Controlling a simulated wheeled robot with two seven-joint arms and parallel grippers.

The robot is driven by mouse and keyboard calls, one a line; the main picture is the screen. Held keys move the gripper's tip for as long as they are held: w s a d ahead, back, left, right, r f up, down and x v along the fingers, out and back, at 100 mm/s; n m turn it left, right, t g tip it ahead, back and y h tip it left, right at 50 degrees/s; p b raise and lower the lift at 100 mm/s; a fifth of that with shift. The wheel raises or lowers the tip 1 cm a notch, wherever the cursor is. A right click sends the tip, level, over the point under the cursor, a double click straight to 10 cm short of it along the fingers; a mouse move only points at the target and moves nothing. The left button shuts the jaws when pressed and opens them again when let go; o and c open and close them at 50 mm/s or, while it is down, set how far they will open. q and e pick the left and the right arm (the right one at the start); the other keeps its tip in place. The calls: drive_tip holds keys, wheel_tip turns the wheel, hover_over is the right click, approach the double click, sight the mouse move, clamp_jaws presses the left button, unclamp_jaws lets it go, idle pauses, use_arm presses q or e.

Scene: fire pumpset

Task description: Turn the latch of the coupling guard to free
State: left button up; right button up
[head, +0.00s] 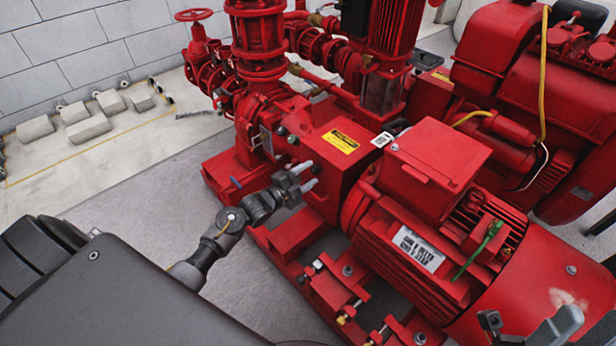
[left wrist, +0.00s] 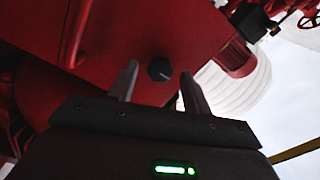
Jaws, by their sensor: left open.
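The coupling guard (head: 318,150) is a red box with a yellow label on top, between the pump and the red motor. My left gripper (head: 307,175) is close to the guard's near side face, with its fingers pointing at it. In the left wrist view the gripper (left wrist: 159,69) is open, its two fingers apart. A small dark round knob (left wrist: 161,70), seemingly the latch, sits on the red face between the fingertips; I cannot tell whether they touch it. In the head view the gripper hides that spot. Grey parts of my right gripper (head: 528,328) show at the bottom right edge.
The red motor (head: 415,225) with a green strap stands right of the guard. Red pump pipes and a handwheel (head: 194,15) rise behind. The red base frame (head: 292,232) with bolts runs below. Concrete blocks (head: 88,129) lie by the wall; the grey floor at left is clear.

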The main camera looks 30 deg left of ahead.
use_arm(q)
drive_tip(key=shift+w+d, duration=0.1)
drive_tip(key=shift+w, duration=0.15)
drive_tip(key=c, duration=1)
